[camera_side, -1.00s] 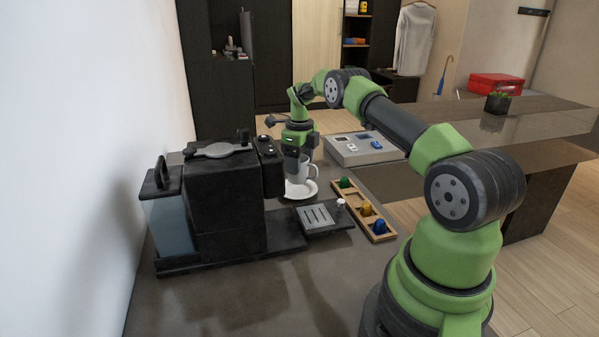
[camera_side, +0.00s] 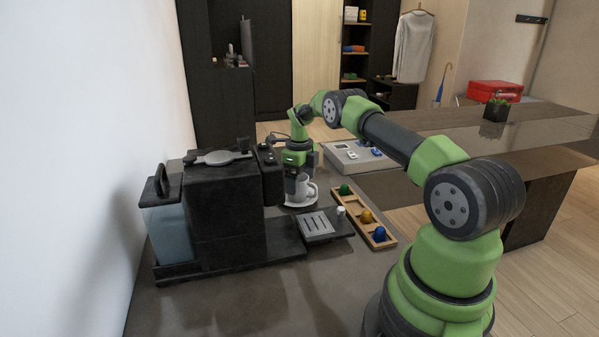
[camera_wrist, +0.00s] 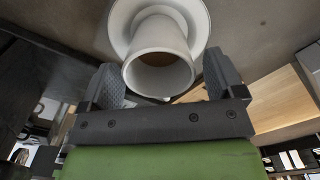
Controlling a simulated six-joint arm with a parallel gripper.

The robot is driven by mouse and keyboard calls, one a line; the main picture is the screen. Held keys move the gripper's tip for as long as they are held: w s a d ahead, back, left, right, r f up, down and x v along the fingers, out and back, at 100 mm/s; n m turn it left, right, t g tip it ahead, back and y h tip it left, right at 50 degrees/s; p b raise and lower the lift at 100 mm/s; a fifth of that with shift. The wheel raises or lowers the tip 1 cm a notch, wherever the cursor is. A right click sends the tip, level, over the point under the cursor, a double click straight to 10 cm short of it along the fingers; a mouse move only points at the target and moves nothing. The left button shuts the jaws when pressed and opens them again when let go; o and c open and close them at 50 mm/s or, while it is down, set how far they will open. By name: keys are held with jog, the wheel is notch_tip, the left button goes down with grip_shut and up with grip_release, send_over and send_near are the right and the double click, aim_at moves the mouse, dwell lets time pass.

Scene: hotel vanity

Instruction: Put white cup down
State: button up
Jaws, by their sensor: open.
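The white cup (camera_side: 304,190) stands upright on the white saucer (camera_side: 303,205), behind the coffee machine's drip tray in the side view. My gripper (camera_side: 298,189) is directly at the cup, pointing down. In the wrist view the cup (camera_wrist: 158,55) shows its open rim between my two fingers, with the saucer (camera_wrist: 196,12) around its base. My gripper (camera_wrist: 163,82) is open, with a gap visible between each finger and the cup. My gripper hides part of the cup in the side view.
A black coffee machine (camera_side: 222,195) stands close on the left, with a slotted drip tray (camera_side: 317,225) in front. A wooden tray (camera_side: 350,203) with coloured capsules lies to the right. A grey box (camera_side: 352,156) sits behind. Bare counter lies in the foreground.

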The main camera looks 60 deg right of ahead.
notch_tip(320, 180, up, 12)
jog(key=f, duration=0.1)
jog(key=a+r+n+t, duration=0.2)
jog(key=a+r+n, duration=0.65)
jog(key=r, duration=0.35)
jog(key=s+a+r+n+t, duration=0.2)
jog(key=s+a+r+n, duration=0.3)
jog(key=a+n, duration=0.4)
jog(key=s+a+f+n+t+y, duration=0.1)
jog(key=s+a+n+t+y, duration=0.1)
jog(key=s+a+n, duration=1)
jog(key=s+n+t, duration=0.1)
jog(key=s+n, duration=0.1)
jog(key=s, duration=0.2)
jog(key=shift+s+a, duration=0.25)
jog(key=shift+f+n, duration=0.1)
jog(key=shift+n, duration=0.15)
